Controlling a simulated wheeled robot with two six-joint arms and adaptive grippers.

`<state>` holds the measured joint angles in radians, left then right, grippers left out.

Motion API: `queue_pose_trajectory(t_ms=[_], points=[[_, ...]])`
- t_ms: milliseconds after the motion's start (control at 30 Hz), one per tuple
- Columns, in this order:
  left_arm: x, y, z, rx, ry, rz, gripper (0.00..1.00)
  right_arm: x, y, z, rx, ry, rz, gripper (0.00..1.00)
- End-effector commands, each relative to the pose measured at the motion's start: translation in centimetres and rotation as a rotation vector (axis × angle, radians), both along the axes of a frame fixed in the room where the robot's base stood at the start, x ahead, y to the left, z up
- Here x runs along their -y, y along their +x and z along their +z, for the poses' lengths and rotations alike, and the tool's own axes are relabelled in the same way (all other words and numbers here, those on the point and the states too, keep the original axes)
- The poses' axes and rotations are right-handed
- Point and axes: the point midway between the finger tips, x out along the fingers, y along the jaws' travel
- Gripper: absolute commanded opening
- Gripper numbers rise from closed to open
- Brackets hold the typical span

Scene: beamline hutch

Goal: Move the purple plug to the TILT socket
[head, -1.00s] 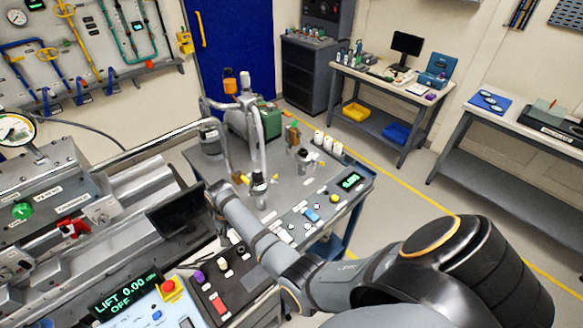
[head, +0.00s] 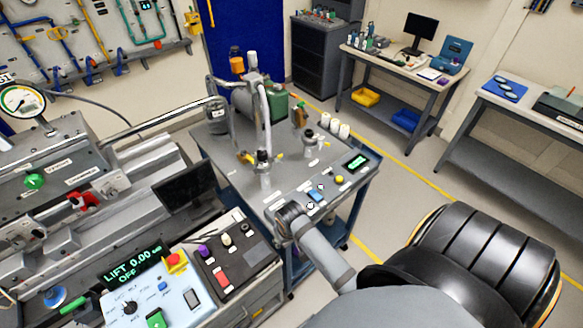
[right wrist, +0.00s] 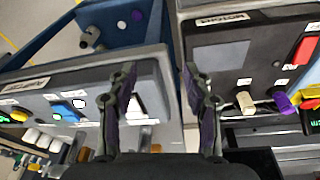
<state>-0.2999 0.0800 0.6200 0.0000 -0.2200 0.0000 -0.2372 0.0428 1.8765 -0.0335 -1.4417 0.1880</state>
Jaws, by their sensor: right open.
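The purple plug (head: 203,251) sits on the dark control panel (head: 262,258), beside a cream plug (head: 226,240). In the right wrist view the purple plug (right wrist: 281,101) is at the right, with the cream plug (right wrist: 245,102) to its left. I cannot read which socket is TILT; a small dark socket (right wrist: 277,62) shows on the panel. My right gripper (right wrist: 158,78) is open and empty, left of both plugs, above the gap between the panel and the cart console. In the head view its fingers are hidden behind my wrist. My left gripper is not in view.
The cart console (head: 335,185) with buttons and a green display stands beside the panel. A light blue control box (head: 150,305) with a red stop button and a LIFT display (head: 130,265) is to its left. A black monitor (head: 185,187) stands behind. Floor on the right is clear.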

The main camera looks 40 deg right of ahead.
Motion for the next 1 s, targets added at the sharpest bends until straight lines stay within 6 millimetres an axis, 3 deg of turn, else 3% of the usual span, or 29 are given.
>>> queue_pose_trajectory(t_ms=[33, 200, 400, 833, 1000], points=[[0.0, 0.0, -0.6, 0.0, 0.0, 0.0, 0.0, 0.1, -0.4, -1.4, -0.001, -0.004, 0.013, 0.51], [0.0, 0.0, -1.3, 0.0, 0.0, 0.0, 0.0, 0.5, -1.5, -4.4, 0.001, -0.013, 0.052, 0.51], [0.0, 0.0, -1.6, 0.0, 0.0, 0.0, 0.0, 0.7, -2.2, -6.1, 0.001, -0.018, 0.07, 0.51], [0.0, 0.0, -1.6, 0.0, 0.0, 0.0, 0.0, 0.7, -2.3, -6.2, 0.003, -0.019, 0.074, 0.51], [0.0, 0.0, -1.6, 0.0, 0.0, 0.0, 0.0, 0.7, -3.1, -3.0, 0.024, -0.03, 0.104, 0.51]])
